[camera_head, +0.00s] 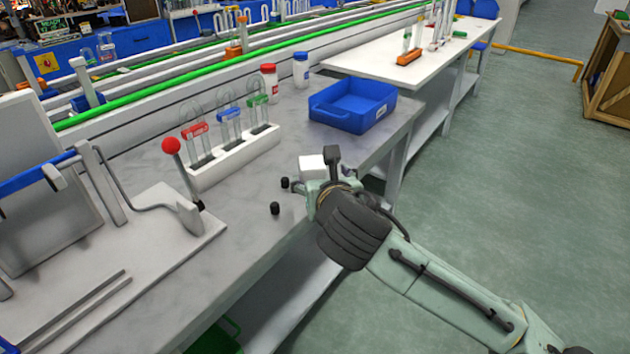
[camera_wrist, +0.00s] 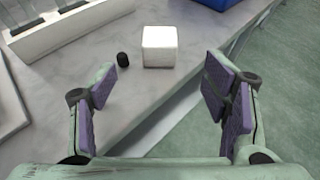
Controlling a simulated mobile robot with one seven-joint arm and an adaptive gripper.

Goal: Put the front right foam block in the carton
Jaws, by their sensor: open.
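A white block (camera_head: 312,162), which looks like the foam block, sits on the grey worktop near its front edge. It also shows in the wrist view (camera_wrist: 160,46), at the top middle. My gripper (camera_wrist: 159,88) is open and empty, its purple-padded fingers apart. The block lies just beyond the fingertips, between their lines, and does not touch them. In the head view my gripper (camera_head: 325,188) partly hides the block's surroundings. A blue open bin (camera_head: 343,119) stands behind the block to the right; no other carton is clear on this worktop.
Small black pieces (camera_head: 275,208) lie near the block; one is left of it in the wrist view (camera_wrist: 123,60). Two jars (camera_head: 301,70) and a red-knobbed lever (camera_head: 172,146) are on the worktop.

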